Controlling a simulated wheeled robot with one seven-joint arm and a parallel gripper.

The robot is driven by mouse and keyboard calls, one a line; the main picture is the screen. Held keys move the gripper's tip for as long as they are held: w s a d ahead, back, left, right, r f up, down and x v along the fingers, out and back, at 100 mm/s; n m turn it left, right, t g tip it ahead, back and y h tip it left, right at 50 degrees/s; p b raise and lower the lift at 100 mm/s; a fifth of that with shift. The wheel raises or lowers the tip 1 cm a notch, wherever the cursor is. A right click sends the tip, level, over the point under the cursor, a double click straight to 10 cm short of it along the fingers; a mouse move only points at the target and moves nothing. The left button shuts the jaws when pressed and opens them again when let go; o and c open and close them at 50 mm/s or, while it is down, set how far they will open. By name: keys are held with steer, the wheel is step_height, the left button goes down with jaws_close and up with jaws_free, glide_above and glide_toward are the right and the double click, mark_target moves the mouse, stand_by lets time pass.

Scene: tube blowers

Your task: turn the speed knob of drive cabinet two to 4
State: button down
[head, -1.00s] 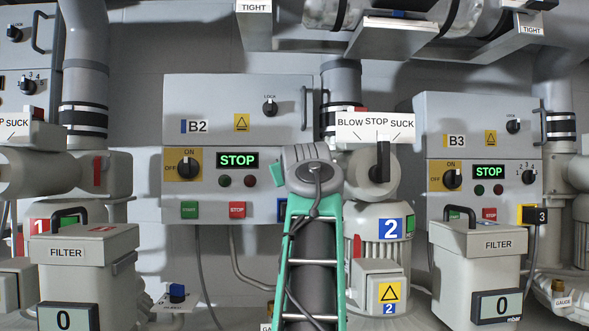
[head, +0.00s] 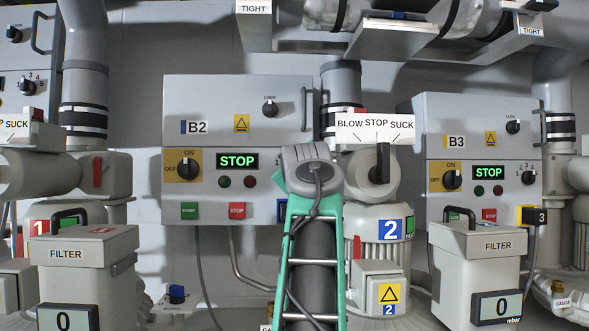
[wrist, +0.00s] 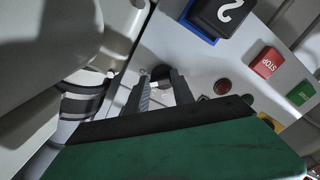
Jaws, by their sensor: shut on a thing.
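Drive cabinet two, marked B2 (head: 240,110), is left of centre in the head view, and its display (head: 237,161) reads STOP. Its speed knob is hidden there behind my arm; only a scale mark shows beside it. In the wrist view the dark round knob (wrist: 161,72) sits on the cabinet's grey face between the tips of my gripper (wrist: 160,82). My gripper is shut on this knob. The knob's pointer and the number it points to cannot be made out. In the head view my gripper is hidden behind my wrist.
The off/on switch (head: 189,168), green START button (head: 189,210) and red STOP button (head: 237,210) lie left of my arm. The blow/suck lever (head: 383,162) stands close on the right. In the wrist view a black block marked 2 (wrist: 226,14) is near the fingers.

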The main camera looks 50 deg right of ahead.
steer(key=shift+n, duration=1)
steer(key=c, duration=1.1)
jaws_free()
steer(key=shift+a, duration=0.1)
steer(key=b+v, duration=0.3)
steer(key=v, duration=0.4)
steer(key=shift+s+a, duration=0.25)
